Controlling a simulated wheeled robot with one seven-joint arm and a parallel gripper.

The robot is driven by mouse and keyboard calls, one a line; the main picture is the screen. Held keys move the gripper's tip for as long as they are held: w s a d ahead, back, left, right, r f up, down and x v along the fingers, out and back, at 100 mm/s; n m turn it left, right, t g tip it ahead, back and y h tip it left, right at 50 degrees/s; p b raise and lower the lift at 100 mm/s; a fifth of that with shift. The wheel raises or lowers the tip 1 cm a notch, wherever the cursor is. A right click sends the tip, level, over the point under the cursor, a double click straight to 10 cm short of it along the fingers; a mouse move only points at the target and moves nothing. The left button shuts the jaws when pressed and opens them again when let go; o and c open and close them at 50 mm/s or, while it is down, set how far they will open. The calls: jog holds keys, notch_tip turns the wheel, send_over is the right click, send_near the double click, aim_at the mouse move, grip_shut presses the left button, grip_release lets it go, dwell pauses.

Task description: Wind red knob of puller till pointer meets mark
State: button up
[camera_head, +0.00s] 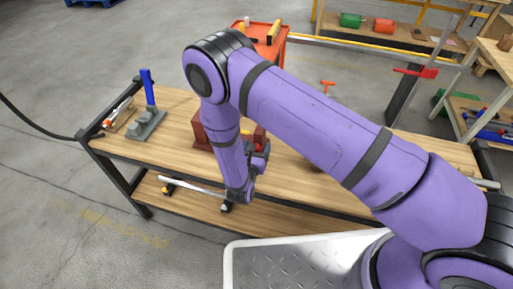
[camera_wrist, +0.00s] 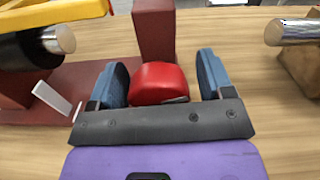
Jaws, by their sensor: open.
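The red knob (camera_wrist: 158,84) shows in the wrist view between the two blue fingers of my gripper (camera_wrist: 163,72). The gripper is open, with a finger on each side of the knob; a small gap shows on the right, and I cannot tell whether the left finger touches. The puller's dark red frame (camera_wrist: 155,32) stands behind the knob, and its flat base reaches left. In the head view the frame (camera_head: 203,132) is on the bench, largely hidden by my arm. A white strip (camera_wrist: 52,98) lies by the base at left; I cannot make out the pointer or mark.
In the wrist view, a black cylinder with a metal end (camera_wrist: 60,40) and a yellow bar (camera_wrist: 50,14) are close at left. A metal rod (camera_wrist: 295,32) is at right. In the head view, a grey fixture (camera_head: 148,124) with a blue post stands on the bench's left end.

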jog(key=c, duration=0.9)
jog(key=shift+m, duration=1.1)
jog(key=o, duration=0.9)
jog(key=shift+s, duration=0.1)
jog(key=v, duration=1)
jog(key=shift+s+a, duration=0.15)
jog(key=shift+s, duration=0.15)
